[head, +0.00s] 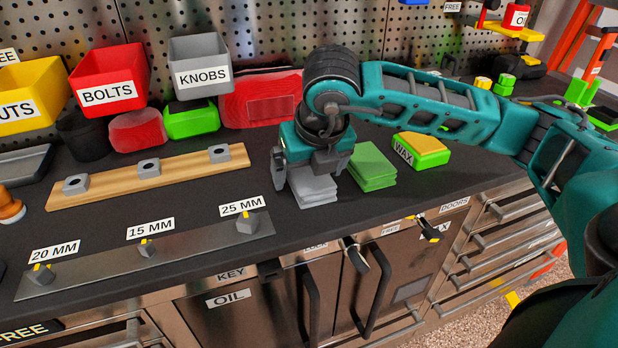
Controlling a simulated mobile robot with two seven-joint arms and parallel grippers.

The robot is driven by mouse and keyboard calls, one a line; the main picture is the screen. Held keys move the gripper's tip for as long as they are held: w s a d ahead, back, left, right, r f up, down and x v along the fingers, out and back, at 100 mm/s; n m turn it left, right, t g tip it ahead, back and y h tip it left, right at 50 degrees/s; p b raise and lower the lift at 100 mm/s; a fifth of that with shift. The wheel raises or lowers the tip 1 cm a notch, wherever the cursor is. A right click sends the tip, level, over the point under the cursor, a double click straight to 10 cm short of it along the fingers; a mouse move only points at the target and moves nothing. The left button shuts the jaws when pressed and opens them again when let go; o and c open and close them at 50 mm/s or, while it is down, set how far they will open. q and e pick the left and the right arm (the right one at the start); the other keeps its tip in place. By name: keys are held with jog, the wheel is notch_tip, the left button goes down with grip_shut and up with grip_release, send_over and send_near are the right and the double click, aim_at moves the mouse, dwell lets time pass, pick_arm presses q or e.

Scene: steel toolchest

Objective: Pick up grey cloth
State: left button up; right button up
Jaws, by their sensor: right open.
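The grey cloth (313,190) lies folded on the dark worktop near its front edge, in the middle of the head view. My right gripper (308,182) points down just above and over it, with its fingers spread to either side. The fingers hide the back part of the cloth. The right gripper is open, and I cannot tell whether a finger touches the cloth. My left gripper is not in view.
A folded green cloth (372,166) lies close to the right of the grey one, with a yellow-green WAX block (421,150) beyond. A wooden strip (140,178) and a metal strip (150,256) with pegs lie left. Bins (108,78) stand behind.

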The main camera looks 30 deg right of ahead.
jog(key=shift+f, duration=0.15)
dwell(0.4)
jog(key=c, duration=1.1)
